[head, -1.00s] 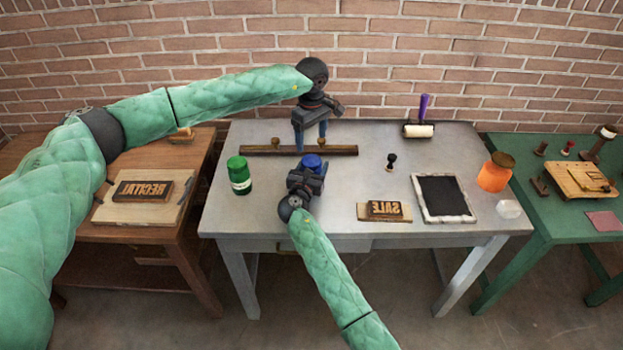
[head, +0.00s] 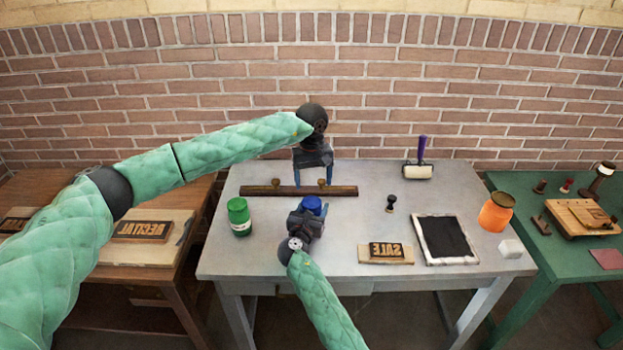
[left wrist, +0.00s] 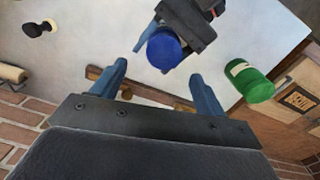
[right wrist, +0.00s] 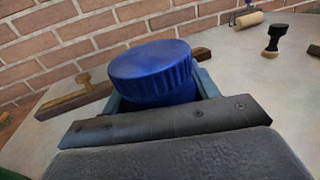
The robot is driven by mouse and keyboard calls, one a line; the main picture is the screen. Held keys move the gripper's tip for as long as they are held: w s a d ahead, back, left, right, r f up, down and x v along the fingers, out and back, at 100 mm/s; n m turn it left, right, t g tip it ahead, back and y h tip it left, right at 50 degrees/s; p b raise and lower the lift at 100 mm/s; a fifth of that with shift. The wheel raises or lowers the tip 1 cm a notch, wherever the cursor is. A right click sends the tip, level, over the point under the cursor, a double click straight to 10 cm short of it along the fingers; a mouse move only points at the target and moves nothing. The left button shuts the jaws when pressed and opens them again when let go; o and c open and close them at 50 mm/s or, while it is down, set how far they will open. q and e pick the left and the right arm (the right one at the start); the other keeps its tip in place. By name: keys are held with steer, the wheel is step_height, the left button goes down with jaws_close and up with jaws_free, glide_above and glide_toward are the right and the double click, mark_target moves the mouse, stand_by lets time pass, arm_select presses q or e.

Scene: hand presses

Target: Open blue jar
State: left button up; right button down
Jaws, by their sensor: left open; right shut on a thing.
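The blue jar (head: 312,204) stands on the grey metal table, its lid on top. My right gripper (head: 306,218) is shut on its body from the front; the ribbed blue lid (right wrist: 152,66) rises above the fingers in the right wrist view. My left gripper (head: 313,170) is behind and above the jar, over the wooden bar, open and empty. In the left wrist view its blue fingers (left wrist: 162,95) are spread apart, with the jar's lid (left wrist: 164,48) beyond them, apart from both. The jar's lower part is hidden by my right gripper.
A green jar (head: 239,216) stands left of the blue one. A wooden bar with knobs (head: 250,190) lies behind. To the right are a small black stamp (head: 390,203), a SALE block (head: 386,252), a black ink pad (head: 443,238) and an orange jar (head: 495,213).

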mark_target(312, 202)
arm_select(q)
steer(key=m, duration=0.6)
steer(key=shift+a, duration=0.25)
steer(key=shift+m, duration=0.3)
steer(key=shift+f, duration=3.95)
